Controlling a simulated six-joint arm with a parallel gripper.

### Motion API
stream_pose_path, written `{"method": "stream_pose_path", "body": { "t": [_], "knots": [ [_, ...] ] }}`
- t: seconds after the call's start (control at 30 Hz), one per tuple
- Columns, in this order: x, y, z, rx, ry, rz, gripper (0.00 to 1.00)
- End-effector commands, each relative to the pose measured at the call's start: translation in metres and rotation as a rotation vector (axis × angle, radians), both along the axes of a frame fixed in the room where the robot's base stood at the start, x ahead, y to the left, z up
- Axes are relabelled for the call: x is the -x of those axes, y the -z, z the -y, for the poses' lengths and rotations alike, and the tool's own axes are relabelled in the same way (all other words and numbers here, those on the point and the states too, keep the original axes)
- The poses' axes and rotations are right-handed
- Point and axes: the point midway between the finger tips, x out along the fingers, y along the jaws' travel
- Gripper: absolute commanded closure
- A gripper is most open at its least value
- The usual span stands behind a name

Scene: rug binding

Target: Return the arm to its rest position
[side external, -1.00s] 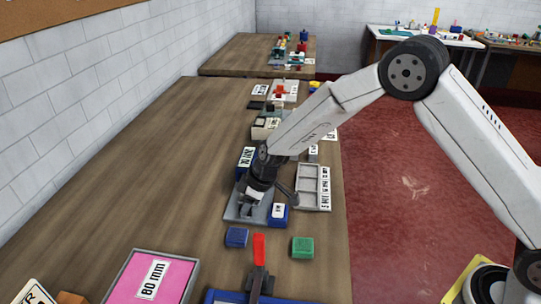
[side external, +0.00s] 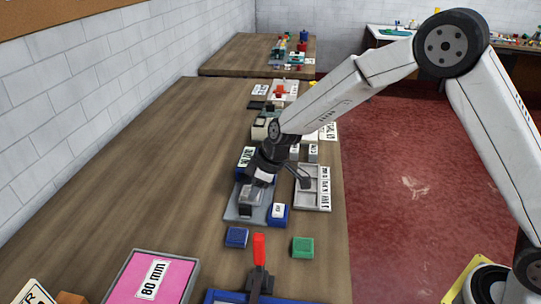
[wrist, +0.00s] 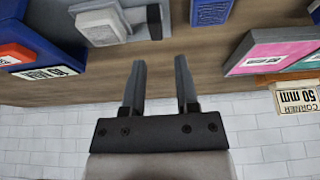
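My gripper (wrist: 160,64) is open in the wrist view, its two dark fingers apart with nothing between them. In the side view my gripper (side external: 262,178) hangs low over the work table, above a grey plate (side external: 236,214). A grey block on the plate (side external: 250,195) is just below it, and I cannot tell the exact gap from the side. In the wrist view a pale block on a grey plate (wrist: 100,24) is beyond the fingertips, apart from them. The arm is still stretched out over the table, its elbow high.
A small blue block (side external: 236,237), a green block (side external: 303,247) and an upright red handle (side external: 259,249) stand nearer the camera. A pink 80 mm tray (side external: 128,283) is at front left. A grey compartment tray (side external: 313,187) is to the right. The table's left side is bare beside a wall.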

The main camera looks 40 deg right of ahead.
Motion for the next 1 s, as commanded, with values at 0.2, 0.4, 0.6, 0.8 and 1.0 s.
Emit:
{"method": "stream_pose_path", "body": {
  "t": [0.2,0.4,0.6,0.8,1.0],
  "knots": [
    [0.005,-0.003,0.006,0.004,0.022,-0.005,0.62],
    [0.028,-0.013,0.028,0.016,0.118,-0.033,0.62],
    [0.072,-0.025,0.063,0.035,0.285,-0.075,0.62],
    [0.126,-0.034,0.097,0.052,0.466,-0.109,0.62],
    [0.181,-0.037,0.124,0.062,0.636,-0.134,0.62]
  ]
}}
